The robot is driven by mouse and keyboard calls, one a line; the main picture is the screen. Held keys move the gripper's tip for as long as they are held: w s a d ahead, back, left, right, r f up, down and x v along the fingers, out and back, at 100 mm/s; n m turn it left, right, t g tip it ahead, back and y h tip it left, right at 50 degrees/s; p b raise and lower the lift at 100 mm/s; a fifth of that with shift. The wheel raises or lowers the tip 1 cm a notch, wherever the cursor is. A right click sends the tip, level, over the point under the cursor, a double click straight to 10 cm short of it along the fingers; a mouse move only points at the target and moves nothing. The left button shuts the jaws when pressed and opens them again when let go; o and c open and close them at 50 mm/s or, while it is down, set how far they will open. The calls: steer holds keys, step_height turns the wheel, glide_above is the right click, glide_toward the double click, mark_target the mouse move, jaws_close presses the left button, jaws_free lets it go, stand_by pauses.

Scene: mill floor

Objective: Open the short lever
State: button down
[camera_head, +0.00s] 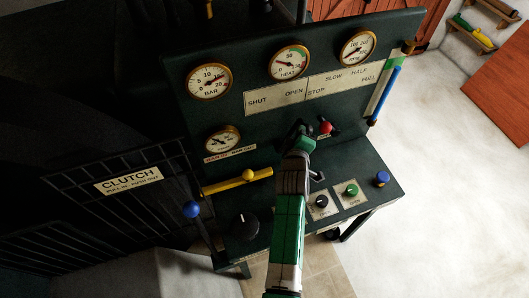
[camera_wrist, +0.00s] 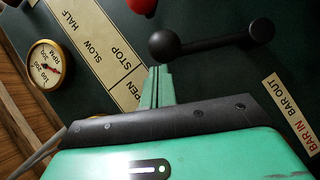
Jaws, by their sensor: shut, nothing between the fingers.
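A black lever (camera_wrist: 215,40) with a round ball end shows at the top of the wrist view, across the dark panel. A red knob (camera_wrist: 143,5) is cut off by the top edge beside it; it also shows in the head view (camera_head: 325,127). I cannot tell from the pictures which of these is called the short lever. My gripper (camera_wrist: 159,70) has its green fingers together and empty. Its tips appear just below the black ball in the wrist view; I cannot tell whether they touch. In the head view my arm hides much of this area.
The panel (camera_head: 225,110) carries gauges and a SHUT, OPEN, STOP label strip (camera_head: 308,90). A yellow bar (camera_head: 237,182) with a ball sits lower left, a blue-handled lever (camera_head: 385,95) at right. The ledge has a black dial (camera_head: 244,227) and push buttons. A clutch grille stands left.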

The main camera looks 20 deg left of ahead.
steer(key=shift+d+f, duration=0.2)
steer(key=shift+d, duration=0.05)
steer(key=shift+d+f, duration=0.1)
steer(key=shift+d, duration=0.05)
stand_by(0.4)
steer(key=s+r+p, duration=0.1)
steer(key=s+r, duration=0.2)
steer(key=s, duration=0.2)
steer(key=s+a+r+p, duration=0.1)
steer(key=s+r+p, duration=0.1)
steer(key=s, duration=0.4)
steer(key=shift+s+a+r, duration=0.15)
steer(key=shift+s+r, duration=0.15)
steer(key=shift+r, duration=0.45)
